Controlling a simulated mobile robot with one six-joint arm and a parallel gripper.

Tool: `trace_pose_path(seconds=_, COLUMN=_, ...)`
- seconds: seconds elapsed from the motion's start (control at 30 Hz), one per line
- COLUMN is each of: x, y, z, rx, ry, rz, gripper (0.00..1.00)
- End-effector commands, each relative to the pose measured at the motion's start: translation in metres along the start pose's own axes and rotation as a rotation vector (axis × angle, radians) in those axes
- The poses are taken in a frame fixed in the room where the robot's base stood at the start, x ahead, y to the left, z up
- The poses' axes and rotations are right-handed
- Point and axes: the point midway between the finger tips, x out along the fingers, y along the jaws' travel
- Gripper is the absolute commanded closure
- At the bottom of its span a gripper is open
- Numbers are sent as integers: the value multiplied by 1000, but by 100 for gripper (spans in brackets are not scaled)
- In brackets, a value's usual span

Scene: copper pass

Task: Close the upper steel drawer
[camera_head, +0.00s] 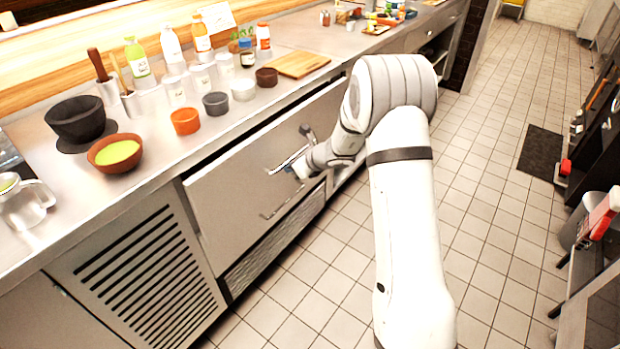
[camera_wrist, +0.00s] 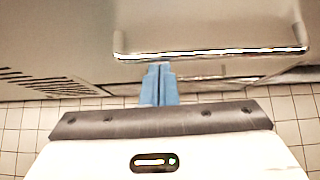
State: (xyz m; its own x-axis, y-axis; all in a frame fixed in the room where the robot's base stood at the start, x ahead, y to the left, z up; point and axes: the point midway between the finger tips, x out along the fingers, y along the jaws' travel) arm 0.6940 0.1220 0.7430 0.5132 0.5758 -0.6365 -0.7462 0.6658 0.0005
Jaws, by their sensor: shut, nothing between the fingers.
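The upper steel drawer (camera_head: 235,190) has a broad plain front under the counter. A dark gap runs along its top edge, and its front seems to stand slightly proud of the cabinet; how far I cannot tell. Its bar handle (camera_head: 285,162) is partly behind my gripper (camera_head: 299,168). In the wrist view the drawer front (camera_wrist: 200,25) fills the top, with the shiny handle bar (camera_wrist: 215,54) across it. My gripper's blue fingers (camera_wrist: 160,68) are together and empty, their tips just at the bar's near edge. I cannot tell whether they touch it.
A second handle (camera_head: 290,201) shows lower on the same run of fronts. A vented panel (camera_head: 140,275) is to the left. The counter (camera_head: 225,125) above carries bowls, bottles and a cutting board (camera_head: 297,64). The tiled floor (camera_head: 480,190) to the right is mostly clear.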

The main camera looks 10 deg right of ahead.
Motion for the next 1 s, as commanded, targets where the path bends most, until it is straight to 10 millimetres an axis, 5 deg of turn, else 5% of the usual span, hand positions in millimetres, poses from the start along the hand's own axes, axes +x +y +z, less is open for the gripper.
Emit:
trace_pose_path(seconds=0.4, x=31, y=-9, z=25, rx=17, ry=1, rz=-23, gripper=100)
trace_pose_path(seconds=1.0, x=38, y=-4, z=34, rx=12, ry=-6, rz=-18, gripper=100)
